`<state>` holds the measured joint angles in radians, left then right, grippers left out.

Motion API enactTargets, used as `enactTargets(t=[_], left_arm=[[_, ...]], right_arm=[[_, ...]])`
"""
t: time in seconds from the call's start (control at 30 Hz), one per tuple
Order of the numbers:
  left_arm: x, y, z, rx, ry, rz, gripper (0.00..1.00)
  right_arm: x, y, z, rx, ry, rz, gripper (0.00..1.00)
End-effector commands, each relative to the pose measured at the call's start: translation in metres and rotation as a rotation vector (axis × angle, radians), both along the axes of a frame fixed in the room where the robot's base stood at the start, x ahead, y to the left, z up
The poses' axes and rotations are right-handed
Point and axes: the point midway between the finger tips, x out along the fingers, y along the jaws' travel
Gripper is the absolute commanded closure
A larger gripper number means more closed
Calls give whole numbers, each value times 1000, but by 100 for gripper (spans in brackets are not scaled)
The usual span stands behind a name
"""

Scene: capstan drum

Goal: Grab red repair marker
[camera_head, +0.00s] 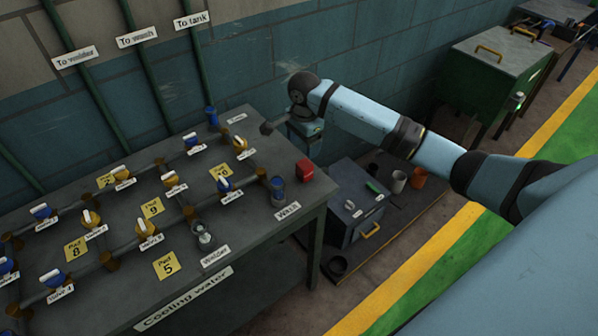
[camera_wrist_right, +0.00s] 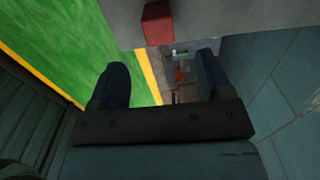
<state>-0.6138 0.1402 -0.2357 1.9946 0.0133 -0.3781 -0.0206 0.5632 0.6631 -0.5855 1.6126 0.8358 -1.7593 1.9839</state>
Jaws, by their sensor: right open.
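The red repair marker (camera_head: 305,170) is a small red block on the right end of the grey table. It also shows at the top of the right wrist view (camera_wrist_right: 157,24), beyond the fingers. My right gripper (camera_head: 306,138) hangs by the table's right back edge, just behind the red marker in the head view. In the wrist view my right gripper (camera_wrist_right: 162,75) has its two dark fingers wide apart, with nothing between them. The red marker lies outside the fingers. My left gripper is not in view.
The grey table (camera_head: 265,175) carries pipes with blue and yellow valves, yellow pad labels and white labels. A grey toolbox (camera_head: 350,220) and cups (camera_head: 398,181) are on the floor tray. The wall rises behind.

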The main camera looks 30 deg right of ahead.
Motion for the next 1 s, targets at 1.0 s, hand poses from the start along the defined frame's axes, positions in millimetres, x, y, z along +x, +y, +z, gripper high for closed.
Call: enactTargets(t=[1.0], left_arm=[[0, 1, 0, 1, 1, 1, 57]], right_arm=[[-3, -3, -109, 0, -3, 3, 28]])
